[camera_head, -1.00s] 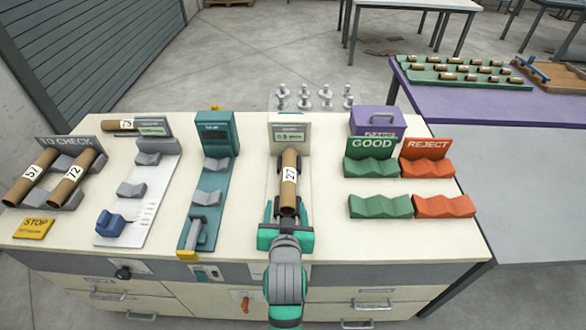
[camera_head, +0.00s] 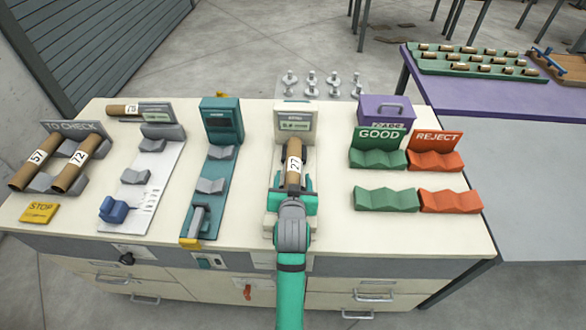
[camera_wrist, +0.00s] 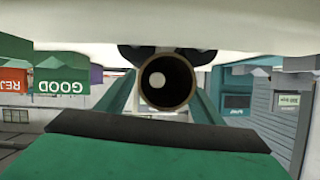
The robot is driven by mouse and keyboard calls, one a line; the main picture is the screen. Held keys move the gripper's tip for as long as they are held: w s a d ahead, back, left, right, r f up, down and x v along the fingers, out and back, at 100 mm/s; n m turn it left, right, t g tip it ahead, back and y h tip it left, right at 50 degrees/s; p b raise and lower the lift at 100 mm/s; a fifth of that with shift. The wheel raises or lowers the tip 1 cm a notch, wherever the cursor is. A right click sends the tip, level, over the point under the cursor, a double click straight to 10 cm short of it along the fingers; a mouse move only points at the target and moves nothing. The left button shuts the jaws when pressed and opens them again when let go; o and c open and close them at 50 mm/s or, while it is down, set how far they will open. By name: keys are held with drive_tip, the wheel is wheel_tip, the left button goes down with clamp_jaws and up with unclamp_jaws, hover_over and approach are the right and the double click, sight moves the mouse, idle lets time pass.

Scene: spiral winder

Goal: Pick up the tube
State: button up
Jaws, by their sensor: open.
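A brown cardboard tube labelled 27 (camera_head: 294,152) lies lengthwise on the scale-like device (camera_head: 296,121) in the middle of the bench. My gripper (camera_head: 295,184) is at the tube's near end, open, with teal fingers to either side of it. In the wrist view, the tube's open round end (camera_wrist: 167,82) faces the camera and sits between the two fingers (camera_wrist: 163,98). Gaps show between tube and fingers there, and the cradle under the tube is mostly hidden by my gripper.
Tubes 57 (camera_head: 35,161) and 72 (camera_head: 76,163) lie on the TO CHECK rack at left. A teal gauge (camera_head: 222,121) stands left of the scale. Green GOOD cradles (camera_head: 378,159) and red REJECT cradles (camera_head: 436,161) stand at right. Bare bench lies between.

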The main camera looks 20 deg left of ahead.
drive_tip(key=shift+x, duration=1.1)
drive_tip(key=shift+a, duration=0.1)
drive_tip(key=c, duration=1.2)
drive_tip(key=shift+c, duration=0.3)
drive_tip(key=shift+r, duration=0.15)
